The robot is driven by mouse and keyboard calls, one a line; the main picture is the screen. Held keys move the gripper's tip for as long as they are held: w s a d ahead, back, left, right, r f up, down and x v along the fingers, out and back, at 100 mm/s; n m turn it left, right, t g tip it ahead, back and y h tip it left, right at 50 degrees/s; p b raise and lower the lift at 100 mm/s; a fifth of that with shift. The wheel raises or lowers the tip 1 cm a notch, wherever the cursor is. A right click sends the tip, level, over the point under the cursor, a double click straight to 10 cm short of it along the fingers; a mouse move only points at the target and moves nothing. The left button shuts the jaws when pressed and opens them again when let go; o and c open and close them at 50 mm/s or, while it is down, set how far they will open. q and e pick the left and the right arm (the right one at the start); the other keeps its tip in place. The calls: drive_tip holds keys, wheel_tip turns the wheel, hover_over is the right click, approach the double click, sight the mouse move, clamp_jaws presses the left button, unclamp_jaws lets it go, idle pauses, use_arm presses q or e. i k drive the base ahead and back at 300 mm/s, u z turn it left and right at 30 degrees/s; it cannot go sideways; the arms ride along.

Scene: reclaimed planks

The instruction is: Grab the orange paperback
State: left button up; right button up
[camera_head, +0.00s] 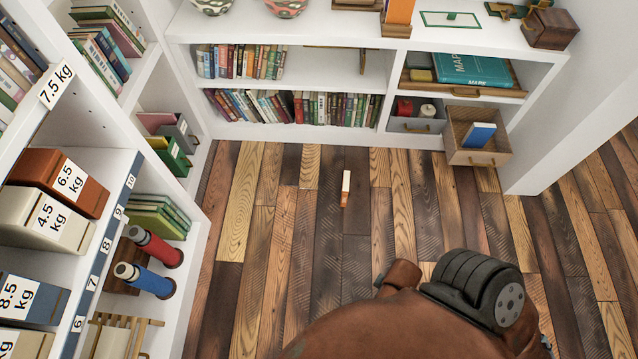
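A small object (345,188) lies or stands on the plank floor in the middle of the view. It is white along most of its length with an orange-brown end, like a small paperback seen edge-on; I cannot tell for certain. Another orange book-like thing (399,11) stands upright in a wooden holder on top of the low white shelf, its upper part cut off by the frame edge. Neither of my grippers shows in the head view. A rounded brown and black body, likely part of me, fills the bottom right.
A low white bookcase (350,135) with rows of books runs along the back. An open wooden drawer (479,157) holds a blue book (478,135). A tall white shelf (198,245) with weight-labelled boxes stands at left. The plank floor (270,235) between is clear.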

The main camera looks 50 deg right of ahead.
sight(345, 186)
drive_tip(key=z, duration=0.1)
drive_tip(key=i, duration=0.8)
drive_tip(key=z, duration=0.8)
drive_tip(key=i, duration=0.65)
drive_tip(key=z, duration=0.5)
